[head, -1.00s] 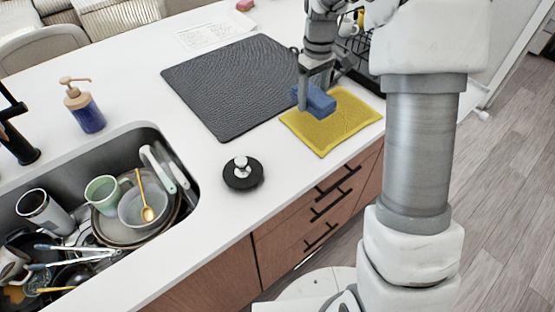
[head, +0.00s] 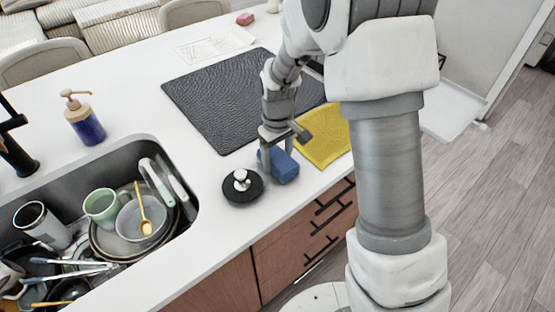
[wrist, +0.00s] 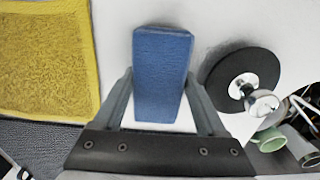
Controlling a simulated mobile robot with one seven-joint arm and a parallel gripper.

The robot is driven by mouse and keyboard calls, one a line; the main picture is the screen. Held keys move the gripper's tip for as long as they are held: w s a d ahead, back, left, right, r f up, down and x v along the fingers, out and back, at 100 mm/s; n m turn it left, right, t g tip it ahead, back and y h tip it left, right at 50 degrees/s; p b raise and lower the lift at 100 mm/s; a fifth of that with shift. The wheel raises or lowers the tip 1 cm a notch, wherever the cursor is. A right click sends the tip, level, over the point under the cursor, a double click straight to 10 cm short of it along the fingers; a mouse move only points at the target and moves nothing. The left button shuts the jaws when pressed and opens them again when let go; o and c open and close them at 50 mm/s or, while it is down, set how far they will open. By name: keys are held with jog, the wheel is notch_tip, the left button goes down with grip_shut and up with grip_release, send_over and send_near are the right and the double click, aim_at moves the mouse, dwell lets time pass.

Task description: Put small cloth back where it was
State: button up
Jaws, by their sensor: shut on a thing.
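A yellow textured cloth (head: 326,138) lies flat on the white counter, partly hidden by my arm; it also shows at the left of the wrist view (wrist: 45,60). My gripper (head: 272,163) is shut on a blue sponge-like block (head: 285,167). In the wrist view the blue block (wrist: 160,75) sits between the two fingers. The block is at or just above the bare counter, between the yellow cloth and the black sink stopper; I cannot tell whether it touches the counter.
The black round stopper (head: 242,188) with a metal knob is close on the left of the block. A dark mat (head: 215,95) lies behind. The sink (head: 105,160) at left holds dishes. A soap bottle (head: 85,120) stands behind it. The counter's front edge is near.

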aim_at(278, 157)
jog(key=shift+f, duration=0.25)
jog(key=shift+f, duration=0.1)
jog(key=shift+f, duration=0.15)
jog(key=o, duration=1.4)
jog(key=shift+r, duration=0.2)
notch_tip(278, 157, up, 12)
jog(key=s+d+r+m+t, duration=0.3)
jog(key=s+d+r, duration=0.3)
jog(key=s+r, duration=0.4)
jog(key=s+d+m+t, duration=0.1)
jog(key=s, duration=0.2)
jog(key=s+d+r+m, duration=0.1)
jog(key=s, duration=0.3)
jog(key=s+d+r+m+t, duration=0.1)
jog(key=s, duration=0.3)
jog(key=shift+s+d+r+m+t+p, duration=0.2)
jog(key=shift+m+t+p, duration=0.1)
jog(key=shift+m+p, duration=0.1)
